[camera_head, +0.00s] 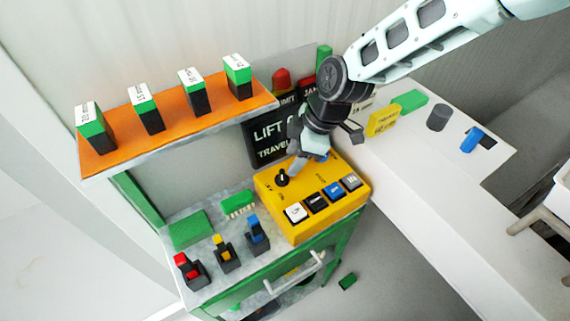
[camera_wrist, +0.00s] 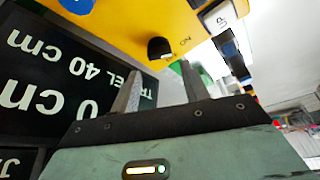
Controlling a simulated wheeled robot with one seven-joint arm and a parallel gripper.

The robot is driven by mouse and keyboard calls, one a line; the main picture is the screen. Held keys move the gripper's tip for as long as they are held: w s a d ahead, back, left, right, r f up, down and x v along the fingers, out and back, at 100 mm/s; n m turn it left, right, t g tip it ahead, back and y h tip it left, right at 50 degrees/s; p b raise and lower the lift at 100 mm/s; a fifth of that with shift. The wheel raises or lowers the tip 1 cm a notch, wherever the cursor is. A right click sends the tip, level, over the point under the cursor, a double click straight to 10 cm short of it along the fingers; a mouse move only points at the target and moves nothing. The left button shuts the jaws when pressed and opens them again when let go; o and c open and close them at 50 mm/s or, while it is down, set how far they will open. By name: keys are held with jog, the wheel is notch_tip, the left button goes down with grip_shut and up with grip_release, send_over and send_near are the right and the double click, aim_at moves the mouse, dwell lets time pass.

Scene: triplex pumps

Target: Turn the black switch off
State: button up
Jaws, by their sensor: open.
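The black switch (camera_head: 282,178) is a small round knob on the top face of the yellow control box (camera_head: 318,226), toward its left side. In the wrist view the black switch (camera_wrist: 158,47) shows just beyond the fingertips, with the yellow panel (camera_wrist: 120,20) around it. My gripper (camera_head: 296,168) is over the box, right by the switch. In the wrist view my gripper (camera_wrist: 162,70) has its two fingers apart, with nothing between them. The switch appears in line with the gap; I cannot tell whether a finger touches it.
White, blue, black and grey buttons (camera_head: 322,199) line the box's front. A dark sign (camera_head: 262,140) stands behind it. An orange shelf (camera_head: 180,127) holds several green-topped blocks. Red, yellow and blue switches (camera_head: 224,252) stand at the left. A white counter (camera_head: 420,190) lies right.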

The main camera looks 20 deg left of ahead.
aim_at(282, 174)
jog(key=shift+p+x, duration=0.75)
jog(key=shift+x, duration=2.15)
jog(key=c, duration=0.7)
